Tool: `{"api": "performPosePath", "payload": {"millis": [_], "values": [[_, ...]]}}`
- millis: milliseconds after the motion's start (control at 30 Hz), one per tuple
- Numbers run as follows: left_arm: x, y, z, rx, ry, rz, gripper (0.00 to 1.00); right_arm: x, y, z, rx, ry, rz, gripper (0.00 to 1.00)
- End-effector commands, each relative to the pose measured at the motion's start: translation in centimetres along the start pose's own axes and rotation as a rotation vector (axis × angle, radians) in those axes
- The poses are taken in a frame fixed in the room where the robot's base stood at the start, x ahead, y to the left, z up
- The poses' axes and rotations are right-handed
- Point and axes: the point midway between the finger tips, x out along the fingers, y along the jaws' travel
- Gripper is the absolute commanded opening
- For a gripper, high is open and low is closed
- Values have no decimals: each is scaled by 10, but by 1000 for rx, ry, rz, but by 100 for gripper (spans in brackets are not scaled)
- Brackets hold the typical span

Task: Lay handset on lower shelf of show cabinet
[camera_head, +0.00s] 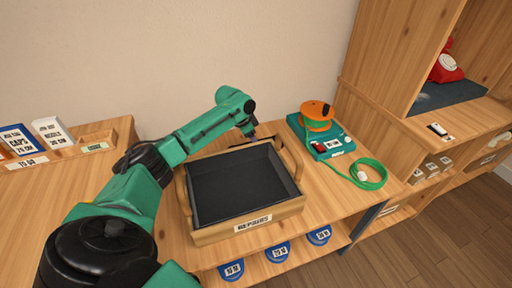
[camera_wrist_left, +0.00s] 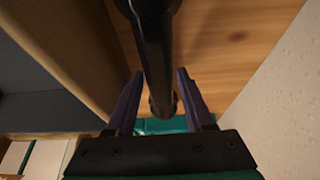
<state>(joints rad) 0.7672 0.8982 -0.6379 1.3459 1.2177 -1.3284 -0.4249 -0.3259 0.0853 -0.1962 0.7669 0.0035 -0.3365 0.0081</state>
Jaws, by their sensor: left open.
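My left gripper (camera_head: 251,134) is at the back edge of the tray marked REPAIRS, its arm reaching in from the left. In the left wrist view its two fingers (camera_wrist_left: 158,82) are apart. A long black bar with a rounded end, which looks like the handset (camera_wrist_left: 155,45), runs between them; I see no clear grip on it. In the head view the handset is mostly hidden or too small to make out behind the tray. The show cabinet (camera_head: 385,60) stands at the right, with a red phone (camera_head: 446,67) on its dark-lined shelf (camera_head: 440,95). My right gripper is not in view.
The REPAIRS tray (camera_head: 207,235) has raised wooden sides and an empty dark inside. To its right stand a green box (camera_head: 328,146) with an orange reel and a coiled green cord (camera_head: 370,178). Small boxes (camera_head: 52,131) stand at the left. The wall is close behind the gripper.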

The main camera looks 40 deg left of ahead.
Motion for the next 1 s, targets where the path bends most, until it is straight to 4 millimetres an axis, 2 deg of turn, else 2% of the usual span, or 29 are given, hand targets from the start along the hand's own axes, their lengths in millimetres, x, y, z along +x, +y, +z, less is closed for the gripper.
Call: {"api": "performPosePath", "payload": {"millis": [967,1000], "values": [[4,0,2,0,0,-1,52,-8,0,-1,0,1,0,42],[4,0,2,0,0,-1,41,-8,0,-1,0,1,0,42]]}}
